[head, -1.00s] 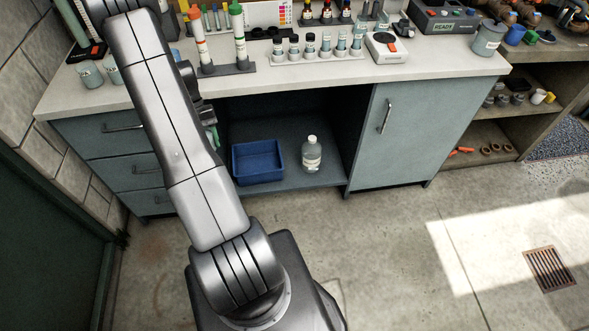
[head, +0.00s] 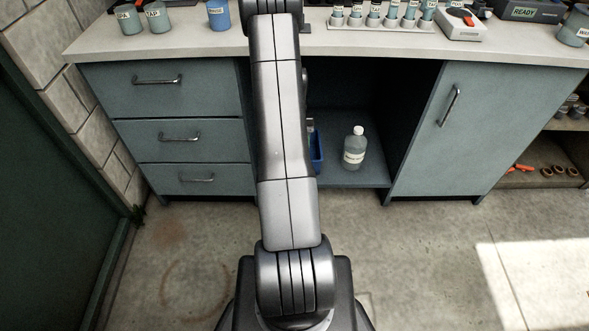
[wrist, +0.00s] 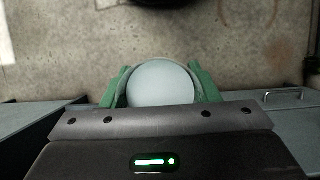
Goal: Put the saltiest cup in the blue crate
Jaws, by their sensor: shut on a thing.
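My gripper (wrist: 161,84) is shut on a round, pale grey-white cup (wrist: 160,78), seen from above between the green fingers in the wrist view. Its label is not visible there. In the head view my arm hides the gripper and the held cup. The blue crate (head: 317,152) is on the low shelf under the counter. Only its right edge shows beside my arm. Two grey-green cups stand at the counter's left, the SPA cup (head: 125,18) and the TAP cup (head: 158,18).
A clear bottle (head: 354,148) with a white cap stands on the shelf right of the crate. Drawers (head: 180,130) flank the opening on the left, a closed cabinet door (head: 450,130) on the right. A blue RINSE cup (head: 219,14) and a vial rack (head: 382,24) are on the counter. The floor in front is clear.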

